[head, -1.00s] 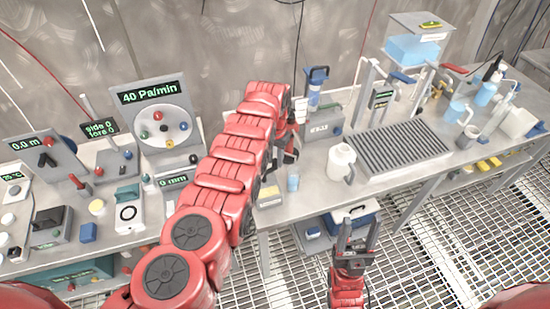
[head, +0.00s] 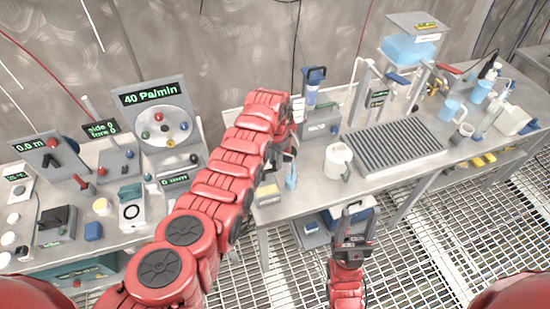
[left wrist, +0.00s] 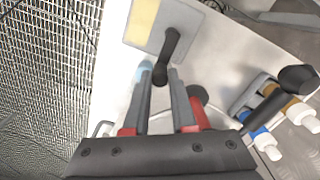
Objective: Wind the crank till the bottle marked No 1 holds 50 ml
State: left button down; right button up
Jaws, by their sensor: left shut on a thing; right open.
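My left gripper (left wrist: 161,90) is shut around the knob of a black crank (left wrist: 172,45) in the left wrist view. The crank's arm stands over a grey plate with a yellow strip (left wrist: 143,18). In the head view my left gripper (head: 290,158) is partly hidden by its own red arm, and the crank cannot be made out. A small pale blue vessel (head: 291,180) stands just below it and also shows beside a finger in the left wrist view (left wrist: 145,69). No label or level on it is readable. My right gripper (head: 354,218) is open and empty, in front of the bench.
A white jug (head: 338,161) and a grey ribbed rack (head: 398,146) stand to the right of my left gripper. In the left wrist view, bottles with white caps (left wrist: 266,143) lie at right. Grated floor lies in front.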

pick_arm(q)
jog(key=c, duration=0.7)
grip_release()
notch_tip(320, 180, up, 7)
jog(key=b, duration=0.3)
jog(key=shift+w, duration=0.1)
jog(key=shift+r+p, duration=1)
jog(key=shift+r, duration=4.2)
